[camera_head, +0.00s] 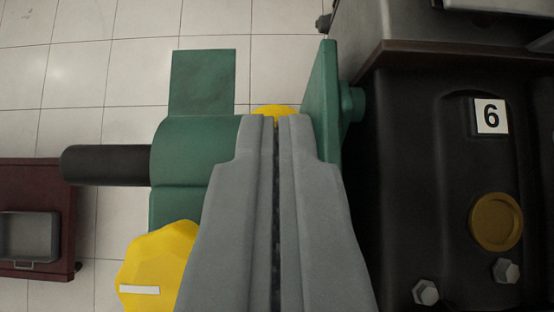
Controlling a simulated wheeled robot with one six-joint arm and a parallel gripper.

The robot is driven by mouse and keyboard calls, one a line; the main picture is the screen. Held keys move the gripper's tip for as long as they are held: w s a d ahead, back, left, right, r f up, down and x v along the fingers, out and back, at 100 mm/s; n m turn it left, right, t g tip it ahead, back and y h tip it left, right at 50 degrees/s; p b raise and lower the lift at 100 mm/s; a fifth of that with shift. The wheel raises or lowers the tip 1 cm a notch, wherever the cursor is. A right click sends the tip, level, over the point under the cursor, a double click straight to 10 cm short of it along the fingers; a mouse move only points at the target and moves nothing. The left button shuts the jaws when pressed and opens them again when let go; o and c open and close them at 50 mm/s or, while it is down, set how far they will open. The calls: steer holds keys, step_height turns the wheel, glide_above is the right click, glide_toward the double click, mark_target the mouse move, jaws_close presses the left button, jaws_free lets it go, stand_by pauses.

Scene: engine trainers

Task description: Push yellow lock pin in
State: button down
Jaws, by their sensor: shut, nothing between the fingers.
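The yellow lock pin (275,110) shows as a small rounded yellow top just beyond my fingertips, on the green mount. The fingers hide most of it. My gripper (276,118) is shut and empty, its two grey fingers side by side with a thin dark seam between them. The tips overlap the pin in the picture; I cannot tell whether they touch it. The green mount (190,140) has an upright plate (322,110) to the right of the fingertips.
A yellow knob (152,265) with a white mark is left of my fingers. A black bar (105,165) sticks out left. The dark engine block (440,190), with a label "6" (491,116), fills the right. A dark red cart (62,215) with a grey tray stands at the left. Tiled floor shows behind.

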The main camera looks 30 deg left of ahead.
steer(key=shift+f, duration=2.5)
